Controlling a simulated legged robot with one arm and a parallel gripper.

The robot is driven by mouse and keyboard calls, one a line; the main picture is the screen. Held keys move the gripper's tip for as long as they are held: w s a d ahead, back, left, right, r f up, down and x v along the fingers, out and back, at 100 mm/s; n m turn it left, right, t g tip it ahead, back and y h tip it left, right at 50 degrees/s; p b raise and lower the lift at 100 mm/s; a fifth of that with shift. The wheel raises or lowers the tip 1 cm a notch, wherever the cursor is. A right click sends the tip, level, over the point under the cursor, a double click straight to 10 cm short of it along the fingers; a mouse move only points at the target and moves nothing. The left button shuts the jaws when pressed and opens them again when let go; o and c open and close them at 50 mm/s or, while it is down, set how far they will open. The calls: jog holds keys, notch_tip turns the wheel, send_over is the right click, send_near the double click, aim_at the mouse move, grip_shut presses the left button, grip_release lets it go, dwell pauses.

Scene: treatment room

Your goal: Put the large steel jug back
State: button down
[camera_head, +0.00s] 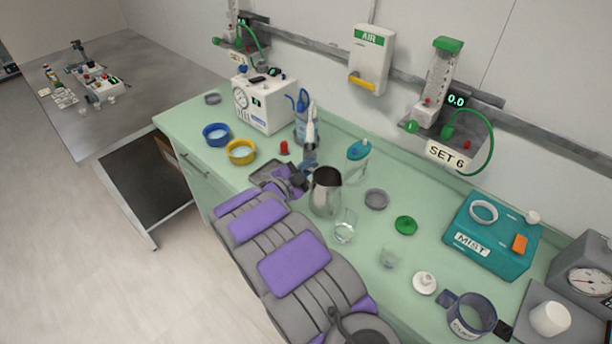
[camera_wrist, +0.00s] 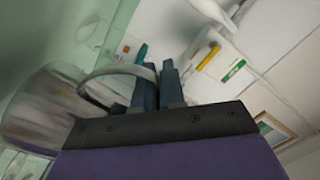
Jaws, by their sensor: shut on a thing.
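The large steel jug (camera_head: 325,196) is upright over the green counter (camera_head: 225,181), just right of my gripper (camera_head: 301,181). I cannot tell whether its base touches the counter. In the wrist view the jug (camera_wrist: 42,108) fills the left side, and its curved handle (camera_wrist: 112,70) reaches to the fingers of my gripper (camera_wrist: 158,82). My gripper is shut on the handle. My arm hides part of the counter in front of the jug.
A clear glass beaker (camera_head: 344,228) stands close in front of the jug. A grey round dish (camera_head: 376,199) and a green lid (camera_head: 405,225) lie to its right. A teal-topped bottle (camera_head: 358,151) stands behind. A teal box (camera_head: 490,238) is farther right. Yellow (camera_head: 241,152) and blue (camera_head: 216,134) bowls are left.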

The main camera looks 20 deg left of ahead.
jog(key=shift+d+f, duration=0.2)
jog(key=shift+f, duration=0.2)
jog(key=f, duration=0.1)
jog(key=f+b, duration=0.1)
jog(key=f, duration=0.1)
jog(key=shift+a, duration=0.4)
jog(key=shift+a+r, duration=0.1)
jog(key=shift+a, duration=0.1)
jog(key=c, duration=1.7)
grip_release()
jog(key=o, duration=0.5)
jog(key=shift+d+r, duration=0.1)
jog(key=shift+d, duration=0.15)
jog(key=shift+c, duration=0.2)
jog(key=shift+d, duration=0.15)
jog(key=shift+a, duration=0.25)
jog(key=p+v, duration=0.2)
jog(key=v, duration=1)
jog(key=shift+d, duration=0.1)
